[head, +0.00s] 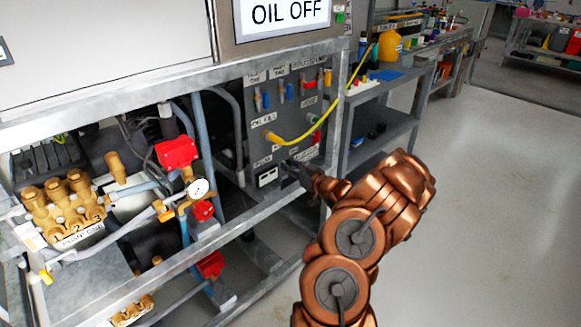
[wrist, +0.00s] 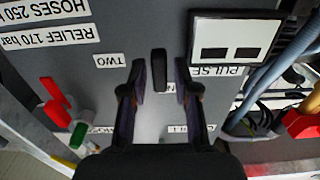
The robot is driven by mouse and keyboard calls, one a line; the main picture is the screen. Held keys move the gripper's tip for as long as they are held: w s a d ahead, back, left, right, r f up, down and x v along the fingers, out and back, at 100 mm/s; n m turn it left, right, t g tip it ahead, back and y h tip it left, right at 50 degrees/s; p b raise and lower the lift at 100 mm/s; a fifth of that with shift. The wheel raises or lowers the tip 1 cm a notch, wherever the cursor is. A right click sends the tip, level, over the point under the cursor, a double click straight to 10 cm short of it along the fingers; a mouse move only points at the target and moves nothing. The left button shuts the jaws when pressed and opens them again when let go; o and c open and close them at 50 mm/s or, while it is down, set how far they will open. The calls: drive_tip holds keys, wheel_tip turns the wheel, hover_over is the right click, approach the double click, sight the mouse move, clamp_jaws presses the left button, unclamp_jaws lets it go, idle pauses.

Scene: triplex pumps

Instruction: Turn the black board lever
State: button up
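The black board lever (wrist: 159,68) stands out from the grey board, upright in the wrist view, between labels that read upside down. My gripper (wrist: 160,84) has its two dark fingers apart, one on each side of the lever, with a visible gap on both sides. In the head view my gripper (head: 299,170) reaches the lower part of the grey board (head: 262,98) from the right. There the lever cannot be told apart from the dark fingertips.
In the wrist view a black-framed panel (wrist: 232,41) sits close right of the lever. A red handle (wrist: 56,94) and a green one (wrist: 78,136) stick out at left. In the head view a yellow hose (head: 335,117) arches above my gripper. Open floor (head: 480,190) lies right.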

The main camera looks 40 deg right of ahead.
clamp_jaws()
drive_tip(key=shift+a, duration=0.1)
drive_tip(key=n+b, duration=0.6)
drive_tip(key=b, duration=0.1)
drive_tip(key=n+b, duration=0.6)
drive_tip(key=b, duration=0.1)
drive_tip(key=n+b, duration=0.5)
drive_tip(key=b, duration=0.2)
drive_tip(key=shift+a+f+n, duration=0.15)
drive_tip(key=shift+f+n, duration=0.2)
drive_tip(key=shift+n, duration=0.05)
drive_tip(key=shift+r, duration=0.1)
